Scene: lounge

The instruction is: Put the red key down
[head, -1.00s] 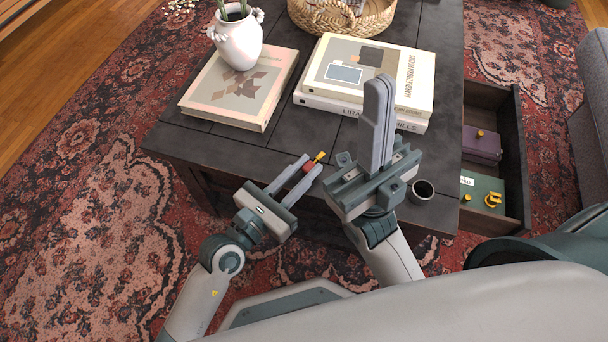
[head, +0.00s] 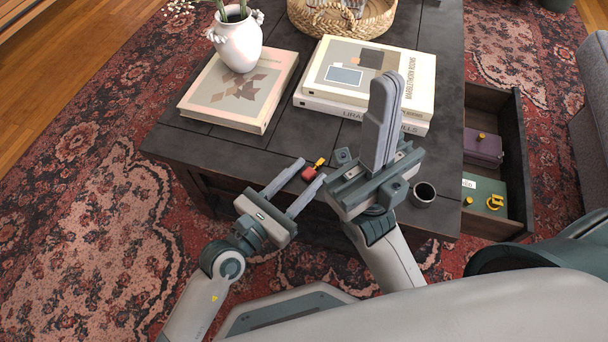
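The red key (head: 310,174), with a red head and a yellow shaft, lies on the dark coffee table (head: 250,155) near its front edge. My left gripper (head: 311,173) is open, with its two fingers apart on either side of the key's red end and no clear contact. My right gripper (head: 385,110) stands upright to the right of the key, its fingers together and no object visible between them.
Books (head: 365,80), another book (head: 225,100) with a white vase (head: 238,42), and a basket (head: 345,22) sit behind. An open drawer (head: 515,160) at right holds a purple box (head: 482,150) and a green box (head: 485,195).

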